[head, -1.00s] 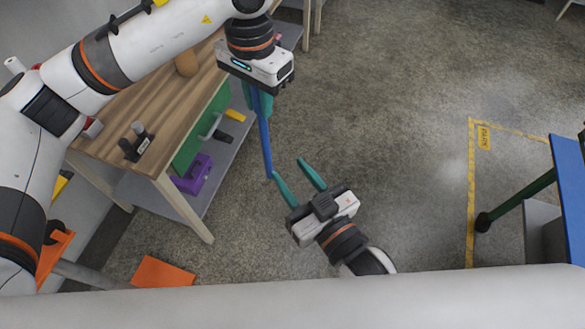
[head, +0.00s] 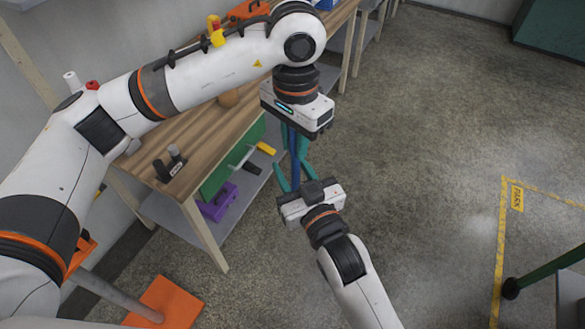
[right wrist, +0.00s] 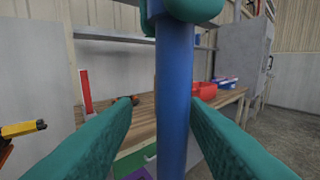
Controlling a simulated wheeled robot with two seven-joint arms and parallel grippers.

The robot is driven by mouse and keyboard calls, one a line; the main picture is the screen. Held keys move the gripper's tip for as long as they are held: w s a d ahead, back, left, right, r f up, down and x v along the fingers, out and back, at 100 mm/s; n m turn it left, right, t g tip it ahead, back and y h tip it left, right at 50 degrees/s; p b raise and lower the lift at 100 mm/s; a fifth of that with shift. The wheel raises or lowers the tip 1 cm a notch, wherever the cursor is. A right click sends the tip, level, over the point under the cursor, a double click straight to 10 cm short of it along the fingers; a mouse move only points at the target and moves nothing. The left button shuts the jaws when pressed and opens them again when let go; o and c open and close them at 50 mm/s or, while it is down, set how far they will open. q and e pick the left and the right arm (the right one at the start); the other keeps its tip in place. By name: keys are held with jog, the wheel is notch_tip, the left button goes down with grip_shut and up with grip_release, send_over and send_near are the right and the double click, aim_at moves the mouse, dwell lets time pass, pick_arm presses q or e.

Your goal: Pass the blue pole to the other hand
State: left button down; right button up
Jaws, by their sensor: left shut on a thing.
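The blue pole (head: 294,170) hangs upright below my left gripper (head: 294,145), which is shut on its upper part. My right gripper (head: 293,173) comes from below with its teal fingers open, one on each side of the pole's lower part. In the right wrist view the blue pole (right wrist: 174,90) stands between the two spread fingers, closer to the right one; a gap shows on the left. I cannot tell whether the right finger touches it. The left gripper's teal fingertips (right wrist: 185,8) show at the top of that view, around the pole.
A wooden workbench (head: 190,125) stands left of the grippers, with a purple box (head: 219,202) on its lower shelf. A red bin (right wrist: 205,90) is on a bench beyond the pole. Open floor (head: 420,140) lies to the right.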

grip_shut()
pick_arm(q)
jog(key=c, duration=1.1)
grip_release()
jog(key=shift+c, duration=0.2)
jog(key=shift+r, duration=0.1)
